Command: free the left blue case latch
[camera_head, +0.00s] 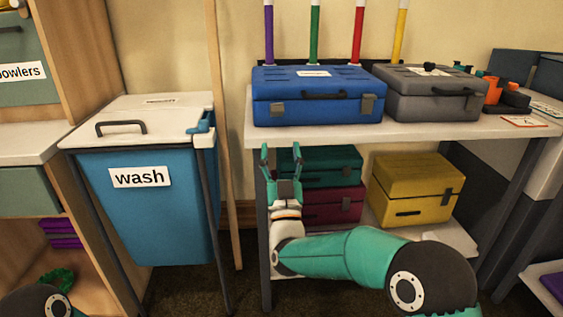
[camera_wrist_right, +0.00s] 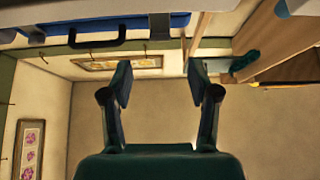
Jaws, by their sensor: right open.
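The blue case (camera_head: 305,107) lies closed on the white table top, its front facing me. Its left latch (camera_head: 277,109) is a small grey plate on the front, left of the dark handle (camera_head: 338,94). A larger grey latch (camera_head: 367,104) is at the right. My right gripper (camera_head: 281,160) is open and empty, fingers upward, in front of the table edge and below the left latch, apart from it. The right wrist view shows the open fingers (camera_wrist_right: 159,82), with the left latch (camera_wrist_right: 159,24) and blue case (camera_wrist_right: 60,28) beyond them. My left gripper is not visible.
A grey case (camera_head: 425,105) stands close to the right of the blue case. Teal (camera_head: 330,162), maroon (camera_head: 325,207) and yellow (camera_head: 415,190) cases sit on the shelf below. A wooden post (camera_head: 223,130) and blue wash bin (camera_head: 150,215) stand at left.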

